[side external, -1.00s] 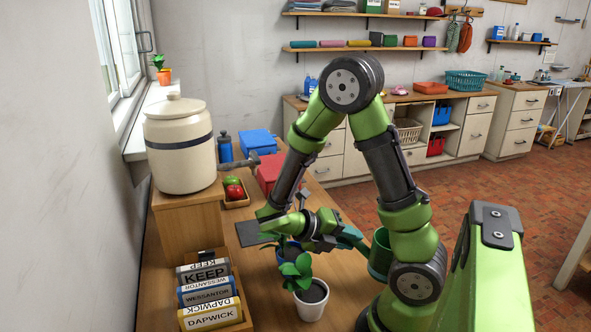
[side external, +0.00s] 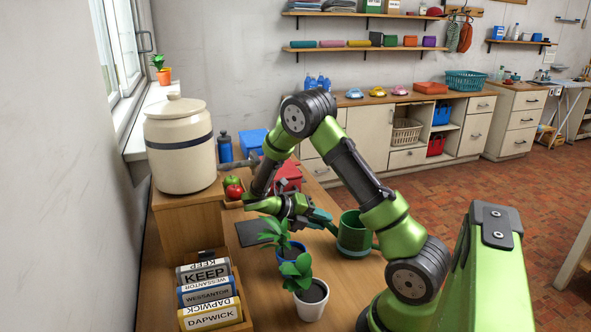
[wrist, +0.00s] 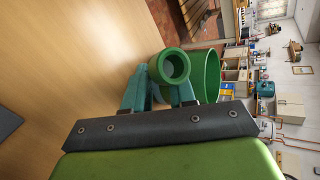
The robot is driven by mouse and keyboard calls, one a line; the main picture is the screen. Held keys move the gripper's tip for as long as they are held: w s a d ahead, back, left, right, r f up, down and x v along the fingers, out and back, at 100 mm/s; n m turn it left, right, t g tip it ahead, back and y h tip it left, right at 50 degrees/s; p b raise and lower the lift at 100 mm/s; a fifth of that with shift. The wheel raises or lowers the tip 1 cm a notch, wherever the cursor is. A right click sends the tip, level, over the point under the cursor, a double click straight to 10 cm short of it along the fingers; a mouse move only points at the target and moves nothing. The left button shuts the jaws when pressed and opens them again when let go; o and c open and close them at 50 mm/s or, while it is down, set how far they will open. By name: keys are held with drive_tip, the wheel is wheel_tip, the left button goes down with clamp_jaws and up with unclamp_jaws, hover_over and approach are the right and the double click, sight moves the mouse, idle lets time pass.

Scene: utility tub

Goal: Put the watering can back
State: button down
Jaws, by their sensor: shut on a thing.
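The green watering can (side external: 354,238) is upright at the right side of the wooden table in the side view, to the right of the potted plants. Its round body and a tubular part (wrist: 173,67) show in the wrist view. My gripper (side external: 322,217) reaches it from the left. In the wrist view the teal fingers of my gripper (wrist: 160,92) are shut on the tubular part, one on each side. I cannot tell whether the can's base touches the table.
A plant in a white pot (side external: 311,299) and one in a blue pot (side external: 290,253) stand near the can. A dark flat mat (side external: 251,233) lies left of my gripper. A red box (side external: 289,176) is behind. A rack of labelled folders (side external: 208,293) is at front left.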

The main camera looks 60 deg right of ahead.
drive_tip(key=shift+f, duration=0.1)
drive_tip(key=c, duration=0.9)
unclamp_jaws()
